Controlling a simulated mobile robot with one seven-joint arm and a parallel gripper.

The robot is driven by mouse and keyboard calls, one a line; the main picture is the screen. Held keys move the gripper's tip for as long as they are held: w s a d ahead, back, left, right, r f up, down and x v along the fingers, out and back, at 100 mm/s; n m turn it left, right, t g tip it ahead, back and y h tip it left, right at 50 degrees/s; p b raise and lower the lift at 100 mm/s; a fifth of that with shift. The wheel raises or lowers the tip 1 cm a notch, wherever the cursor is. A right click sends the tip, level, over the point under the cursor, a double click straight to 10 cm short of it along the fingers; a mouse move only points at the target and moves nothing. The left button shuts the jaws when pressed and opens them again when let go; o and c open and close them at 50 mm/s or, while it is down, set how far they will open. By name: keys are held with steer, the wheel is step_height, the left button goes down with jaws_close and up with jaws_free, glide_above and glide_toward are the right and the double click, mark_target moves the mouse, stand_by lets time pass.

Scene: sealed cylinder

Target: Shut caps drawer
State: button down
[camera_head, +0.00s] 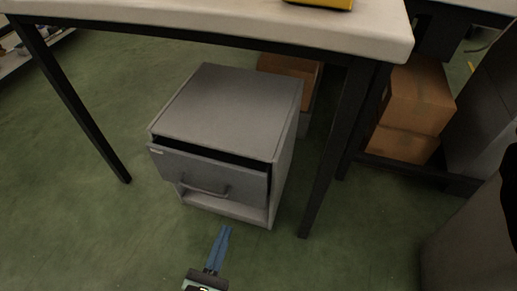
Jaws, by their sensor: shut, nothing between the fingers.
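The drawer (212,174) is part of a grey cabinet (232,108) under the table. It stands partly open, with a dark gap between its front and the cabinet top. A curved bar handle (205,190) is on its front, and a small pale label (156,150) is at its upper left. The inside of the drawer is too dark to make out. My gripper (226,229) is at the bottom middle, in front of and below the drawer front. Its blue fingers are together and empty, apart from the handle.
The white table (230,20) stands over the cabinet on dark legs (335,150), one close to the cabinet's right. Cardboard boxes (418,97) sit at the right, with another box (290,66) behind the cabinet. The green floor (90,220) in front and left is clear.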

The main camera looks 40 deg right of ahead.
mark_target(253, 176)
steer(key=shift+n+g+h, duration=0.3)
steer(key=shift+h, duration=0.2)
steer(key=b+x, duration=0.2)
steer(key=x, duration=0.2)
steer(key=b+x, duration=0.2)
steer(key=x, duration=0.2)
steer(key=s+b+x, duration=0.1)
steer(key=b+x, duration=0.1)
steer(key=x, duration=0.2)
steer(key=shift+w+d+r+b, duration=0.15)
steer(key=shift+d+r+b, duration=0.15)
steer(key=shift+d, duration=0.25)
steer(key=shift+w+d, duration=0.35)
steer(key=shift+d, duration=0.05)
steer(key=x, duration=0.4)
steer(key=shift+w+d+r, duration=0.1)
steer(key=shift+d+r, duration=0.05)
steer(key=shift+d, duration=0.05)
steer(key=shift+w+d+r, duration=0.1)
steer(key=shift+d, duration=0.05)
